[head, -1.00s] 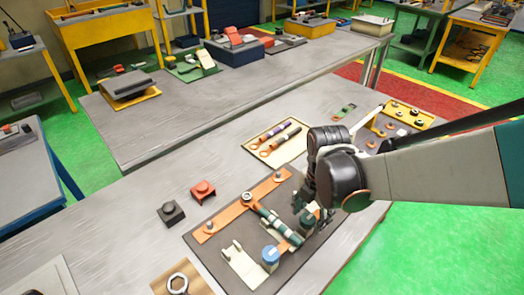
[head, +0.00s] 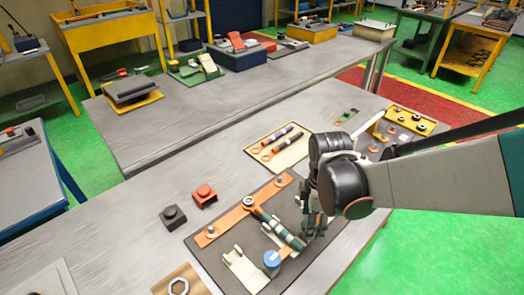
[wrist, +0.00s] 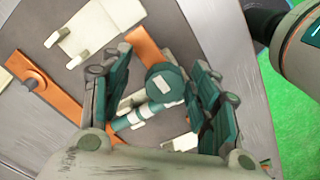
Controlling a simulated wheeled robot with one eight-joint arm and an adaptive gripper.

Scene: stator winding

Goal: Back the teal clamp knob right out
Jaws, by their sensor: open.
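The teal clamp knob (wrist: 165,80) shows in the wrist view as a round teal top with a pale label. It sits between the two teal finger pads of my open gripper (wrist: 158,96), with a visible gap on each side. In the head view my gripper (head: 313,222) points down at the right side of the dark fixture mat, and its fingers hide the knob. A teal banded cylinder (head: 283,230) lies beside it on the fixture, and the wrist view shows it (wrist: 138,116) just below the knob.
An orange bar (head: 243,213) and a cream bracket (head: 243,268) lie on the mat. A blue-topped knob (head: 272,259) stands near the front. Red (head: 204,194) and black (head: 173,216) blocks sit to the left. A tool tray (head: 279,146) lies behind. Bare table stretches left.

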